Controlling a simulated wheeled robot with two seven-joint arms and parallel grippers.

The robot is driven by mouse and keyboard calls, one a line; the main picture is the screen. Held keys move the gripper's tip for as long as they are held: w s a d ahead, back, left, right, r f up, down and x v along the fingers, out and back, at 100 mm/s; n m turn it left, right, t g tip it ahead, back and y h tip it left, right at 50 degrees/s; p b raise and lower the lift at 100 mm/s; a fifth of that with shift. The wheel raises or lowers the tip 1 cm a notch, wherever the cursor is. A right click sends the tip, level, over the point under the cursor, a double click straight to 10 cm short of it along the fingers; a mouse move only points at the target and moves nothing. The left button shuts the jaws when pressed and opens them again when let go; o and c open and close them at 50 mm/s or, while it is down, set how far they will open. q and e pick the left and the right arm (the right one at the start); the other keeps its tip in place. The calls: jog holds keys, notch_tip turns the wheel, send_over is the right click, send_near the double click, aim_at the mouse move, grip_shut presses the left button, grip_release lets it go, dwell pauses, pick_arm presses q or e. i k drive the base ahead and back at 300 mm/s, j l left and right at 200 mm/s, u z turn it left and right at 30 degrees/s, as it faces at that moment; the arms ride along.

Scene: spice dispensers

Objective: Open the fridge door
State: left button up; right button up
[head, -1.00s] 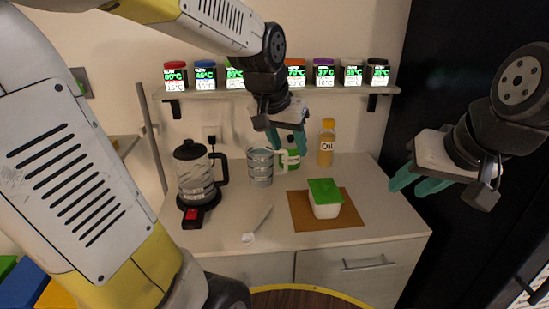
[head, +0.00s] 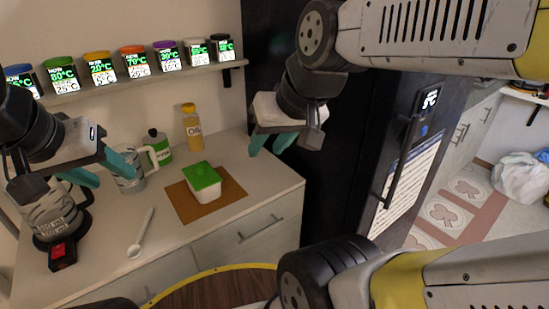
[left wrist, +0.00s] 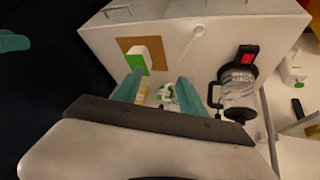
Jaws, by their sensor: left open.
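The black fridge (head: 340,150) stands right of the counter. Its front, seen at a steep angle, carries a long dark vertical handle (head: 403,160), a small lit display and a white printed sheet. The door looks shut. My right gripper (head: 270,146) is open and empty, in front of the fridge's dark side in the picture and left of the handle, apart from it. My left gripper (head: 98,168) is open and empty over the counter's left part; its two teal fingers also show apart in the left wrist view (left wrist: 158,94). The handle does not show there.
A shelf of spice jars (head: 133,62) hangs above. A white bag (head: 520,178) lies at far right; tiled floor is open beside the fridge.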

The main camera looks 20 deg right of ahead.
aim_at(396, 94)
jog(key=z, duration=2)
jog(key=i+l+u, duration=0.2)
jog(key=i+j, duration=0.05)
jog(key=i, duration=0.05)
